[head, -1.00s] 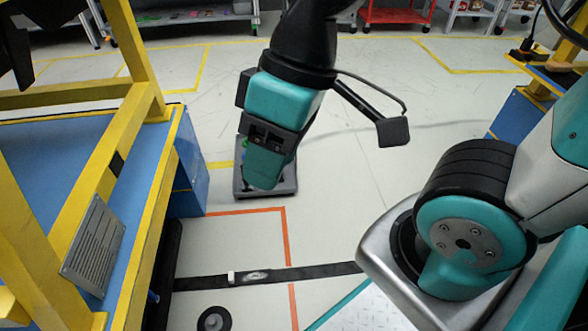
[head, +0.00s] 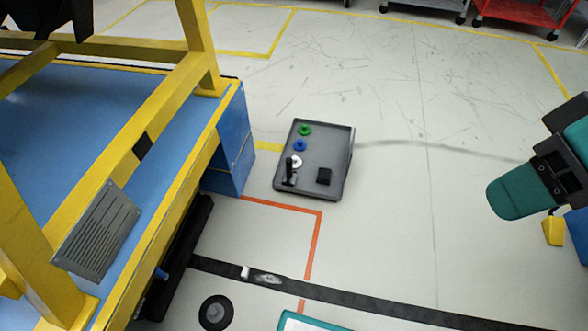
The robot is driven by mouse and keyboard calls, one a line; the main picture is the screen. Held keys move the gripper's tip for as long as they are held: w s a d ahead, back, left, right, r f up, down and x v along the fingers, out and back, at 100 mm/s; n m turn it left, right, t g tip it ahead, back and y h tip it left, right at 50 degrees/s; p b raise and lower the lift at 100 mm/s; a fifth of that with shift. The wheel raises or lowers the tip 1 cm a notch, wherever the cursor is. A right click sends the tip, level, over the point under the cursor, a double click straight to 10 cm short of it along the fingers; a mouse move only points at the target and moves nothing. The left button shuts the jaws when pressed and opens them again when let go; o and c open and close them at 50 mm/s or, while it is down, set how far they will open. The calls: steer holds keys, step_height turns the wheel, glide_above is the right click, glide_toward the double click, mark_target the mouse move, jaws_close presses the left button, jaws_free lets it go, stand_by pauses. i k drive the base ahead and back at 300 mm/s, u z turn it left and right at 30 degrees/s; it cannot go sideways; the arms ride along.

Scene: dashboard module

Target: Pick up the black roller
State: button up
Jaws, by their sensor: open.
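A grey tray (head: 330,150) lies on the floor left of centre. In it stand a green round piece (head: 305,130), a blue round piece (head: 300,146), a white round piece (head: 295,161), an upright black piece with a handle-like top (head: 289,172) and a small black block (head: 324,176). I cannot tell for sure which black piece is the roller. My gripper (head: 512,198) is at the right edge, partly cut off, its teal end pointing down and left. It is open and well to the right of the tray, touching nothing in it.
A blue bench with a yellow frame (head: 196,60) fills the left side, close to the tray. A black strip (head: 340,295) crosses the floor in front, with a black round thing (head: 216,312) below it. A red cart (head: 520,18) stands far back. The floor between tray and gripper is clear.

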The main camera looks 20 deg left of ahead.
mark_target(289, 179)
steer(key=z, duration=0.05)
steer(key=i, duration=1)
steer(key=u, duration=1.35)
